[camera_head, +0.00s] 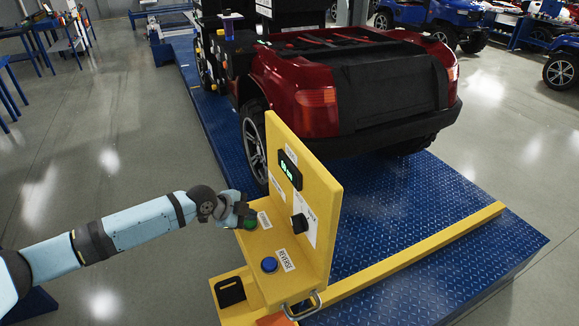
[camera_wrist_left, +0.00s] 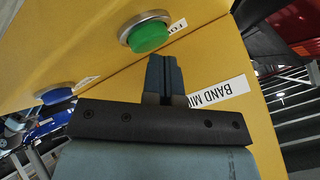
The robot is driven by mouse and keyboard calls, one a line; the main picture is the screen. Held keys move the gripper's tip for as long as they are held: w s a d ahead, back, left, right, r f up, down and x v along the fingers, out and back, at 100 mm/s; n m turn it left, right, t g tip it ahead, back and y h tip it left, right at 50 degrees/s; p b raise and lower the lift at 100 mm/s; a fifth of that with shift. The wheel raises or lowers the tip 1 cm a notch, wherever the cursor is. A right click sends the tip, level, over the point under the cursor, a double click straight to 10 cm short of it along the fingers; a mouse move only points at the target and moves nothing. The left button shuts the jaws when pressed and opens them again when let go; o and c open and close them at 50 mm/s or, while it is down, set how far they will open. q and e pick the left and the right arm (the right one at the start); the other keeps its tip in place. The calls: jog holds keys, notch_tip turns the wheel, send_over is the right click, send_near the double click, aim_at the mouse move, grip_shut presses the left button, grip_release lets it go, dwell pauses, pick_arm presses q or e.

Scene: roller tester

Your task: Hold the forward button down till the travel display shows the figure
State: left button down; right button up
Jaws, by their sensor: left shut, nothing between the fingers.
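The green forward button (camera_head: 249,224) sits on the ledge of a yellow control stand (camera_head: 325,205). It shows large in the left wrist view (camera_wrist_left: 148,38), in a metal ring. My left gripper (camera_head: 246,212) is shut and empty, right at the green button; in the left wrist view its fingertips (camera_wrist_left: 164,58) lie at the button's edge. I cannot tell whether they touch or press it. The travel display (camera_head: 289,169) is a black panel with green digits too small to read surely. My right gripper is not in view.
A blue reverse button (camera_head: 269,265) and a black knob (camera_head: 299,223) are on the same stand. A red car (camera_head: 390,85) stands behind it on a blue platform (camera_head: 400,210) with a yellow rail (camera_head: 420,250). Grey floor (camera_head: 110,190) is open at left.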

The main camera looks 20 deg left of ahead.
pick_arm(q)
jog(key=shift+r, duration=0.55)
jog(key=shift+r+p, duration=2.1)
jog(key=shift+r, duration=0.5)
jog(key=shift+f, duration=0.1)
